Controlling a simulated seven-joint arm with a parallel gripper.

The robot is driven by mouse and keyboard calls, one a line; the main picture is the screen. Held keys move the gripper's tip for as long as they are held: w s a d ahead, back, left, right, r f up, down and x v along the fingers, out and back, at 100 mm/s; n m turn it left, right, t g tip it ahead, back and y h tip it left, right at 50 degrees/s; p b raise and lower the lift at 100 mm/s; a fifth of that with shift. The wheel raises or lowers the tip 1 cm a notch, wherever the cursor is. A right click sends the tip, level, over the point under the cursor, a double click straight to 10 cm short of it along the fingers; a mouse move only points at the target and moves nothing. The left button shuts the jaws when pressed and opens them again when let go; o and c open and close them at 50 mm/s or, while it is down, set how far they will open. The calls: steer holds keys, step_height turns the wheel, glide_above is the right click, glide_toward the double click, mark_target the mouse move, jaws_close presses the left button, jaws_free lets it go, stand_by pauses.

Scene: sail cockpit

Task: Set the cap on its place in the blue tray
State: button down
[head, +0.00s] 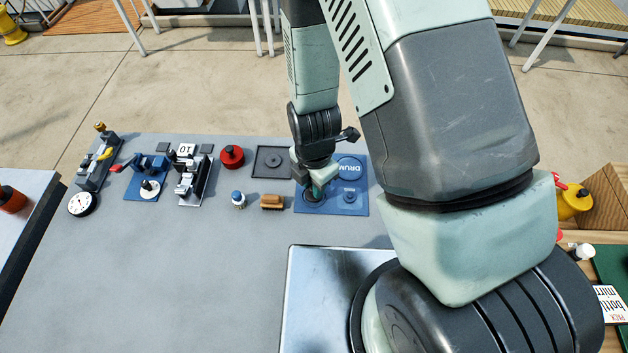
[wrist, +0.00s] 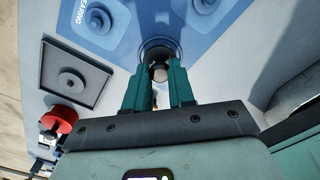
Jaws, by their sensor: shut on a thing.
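The blue tray (head: 360,210) lies at the far right part of the grey table, with a raised round place marked DRUM and a smaller round place beside it. The wrist view shows the tray (wrist: 125,38) with the word BEARING at upper left. My gripper (head: 317,190) is low over the tray's left front part. In the wrist view my gripper (wrist: 159,80) is shut on a small dark knob, which I take to be the cap (wrist: 159,70). A dark round shape surrounds it at the tray. The fingers hide much of it, and I cannot tell whether it touches the tray.
A dark square tray with a centre peg (head: 273,163) lies left of the blue tray. A brown brush (head: 272,202), a small blue-topped bottle (head: 238,199) and a red round part (head: 232,157) stand nearby. Other fittings stand farther left. The table's front left is clear.

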steer(key=shift+f, duration=0.5)
steer(key=c, duration=1.2)
jaws_free()
steer(key=shift+c, duration=0.2)
steer(key=shift+r, duration=0.15)
step_height(320, 180, up, 11)
